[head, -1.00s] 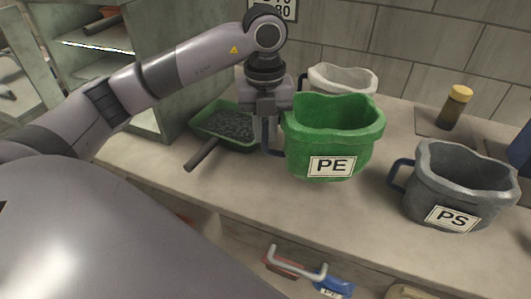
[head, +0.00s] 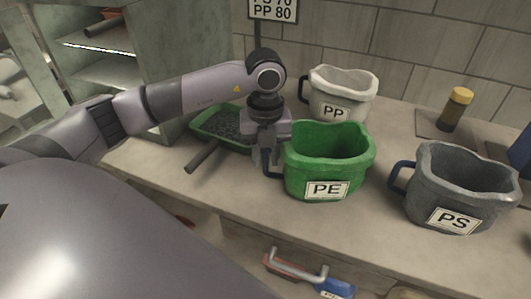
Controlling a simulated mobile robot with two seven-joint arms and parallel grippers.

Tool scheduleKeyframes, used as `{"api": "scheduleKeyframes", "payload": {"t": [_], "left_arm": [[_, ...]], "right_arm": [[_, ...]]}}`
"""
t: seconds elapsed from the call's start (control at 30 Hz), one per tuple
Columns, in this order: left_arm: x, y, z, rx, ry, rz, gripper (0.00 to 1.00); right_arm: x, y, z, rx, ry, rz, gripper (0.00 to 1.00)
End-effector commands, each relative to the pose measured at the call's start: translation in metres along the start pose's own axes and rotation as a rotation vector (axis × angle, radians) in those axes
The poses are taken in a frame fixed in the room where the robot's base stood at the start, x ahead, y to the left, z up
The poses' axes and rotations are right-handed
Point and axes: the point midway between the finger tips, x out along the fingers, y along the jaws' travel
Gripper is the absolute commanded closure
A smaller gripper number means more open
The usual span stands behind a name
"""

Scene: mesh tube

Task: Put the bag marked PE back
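The green bag marked PE (head: 326,165) is upright at the middle of the counter, with its label facing me. I cannot tell for sure whether its base rests on the counter. Its dark blue handle (head: 273,172) is on its left side. My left gripper (head: 266,158) points down at this handle and appears shut on it; the fingers partly hide the handle. My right gripper is not in view.
A white bag marked PP (head: 340,96) stands behind, and a grey bag marked PS (head: 462,190) stands to the right. A green tray of dark pellets (head: 225,125) is left of my gripper. A yellow-capped bottle (head: 456,110) stands at back right. The counter (head: 235,190) is clear in front.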

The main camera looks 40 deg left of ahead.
Motion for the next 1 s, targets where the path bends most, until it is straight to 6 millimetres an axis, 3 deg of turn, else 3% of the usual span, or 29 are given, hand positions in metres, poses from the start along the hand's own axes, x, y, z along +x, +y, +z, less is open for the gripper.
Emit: {"api": "scheduleKeyframes", "payload": {"t": [0.47, 0.9, 1.0], "left_arm": [[-0.010, -0.001, 0.000, 0.000, -0.002, -0.002, 0.56], [-0.104, -0.001, 0.000, 0.001, -0.002, -0.004, 0.56], [-0.115, 0.000, 0.000, 0.000, -0.002, -0.001, 0.56]], "right_arm": [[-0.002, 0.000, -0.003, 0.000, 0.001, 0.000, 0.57], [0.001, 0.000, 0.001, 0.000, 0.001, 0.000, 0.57], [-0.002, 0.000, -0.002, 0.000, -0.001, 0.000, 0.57]]}}
